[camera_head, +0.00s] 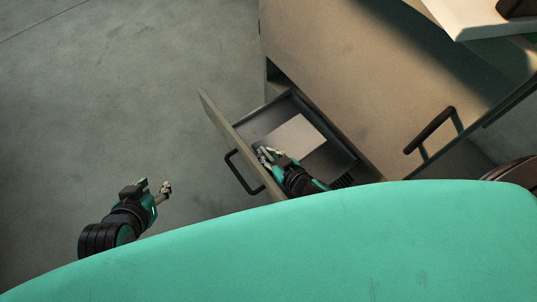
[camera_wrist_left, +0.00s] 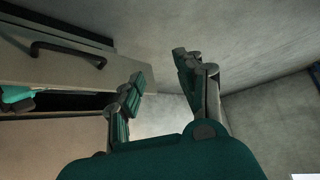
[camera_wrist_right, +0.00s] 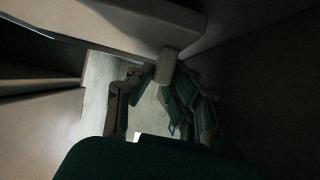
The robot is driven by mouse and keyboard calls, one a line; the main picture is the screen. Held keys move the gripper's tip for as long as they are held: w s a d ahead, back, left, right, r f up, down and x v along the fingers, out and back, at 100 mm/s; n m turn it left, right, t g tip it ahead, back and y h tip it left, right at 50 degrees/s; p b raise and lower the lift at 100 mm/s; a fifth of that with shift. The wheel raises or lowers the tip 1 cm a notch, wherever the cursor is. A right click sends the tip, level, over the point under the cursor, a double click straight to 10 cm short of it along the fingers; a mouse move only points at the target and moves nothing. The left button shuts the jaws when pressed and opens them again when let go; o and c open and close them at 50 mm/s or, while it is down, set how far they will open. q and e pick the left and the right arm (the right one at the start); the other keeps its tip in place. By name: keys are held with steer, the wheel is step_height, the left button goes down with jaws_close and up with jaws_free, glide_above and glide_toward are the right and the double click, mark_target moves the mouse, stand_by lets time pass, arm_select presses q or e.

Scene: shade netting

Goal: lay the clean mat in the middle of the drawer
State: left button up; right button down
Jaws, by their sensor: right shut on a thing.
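The pale beige mat (camera_head: 298,133) is in the open drawer (camera_head: 342,150), seen in the head view. It covers much of the middle of the drawer floor. Whether it lies fully flat I cannot tell. My right gripper (camera_head: 264,154) is inside the drawer at the mat's near-left edge, shut on the mat; the exact grip is hard to see. The right wrist view (camera_wrist_right: 160,85) is dark, with the fingers close together. My left gripper (camera_head: 155,187) is open and empty, outside the drawer to its left, above the floor. Its fingers stand apart in the left wrist view (camera_wrist_left: 160,72).
The drawer front (camera_head: 222,125) with its dark handle (camera_head: 240,174) stands out from the beige cabinet (camera_head: 340,65). Another dark handle (camera_head: 430,132) is on the cabinet at right. Bare concrete floor (camera_head: 110,100) is free at left.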

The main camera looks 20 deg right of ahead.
steer(key=shift+f, duration=0.1)
steer(key=c, duration=1.6)
jaws_free()
arm_select(q)
steer(key=shift+w+d+r+t, duration=0.2)
steer(key=shift+w+r+t, duration=0.1)
steer(key=shift+w, duration=0.2)
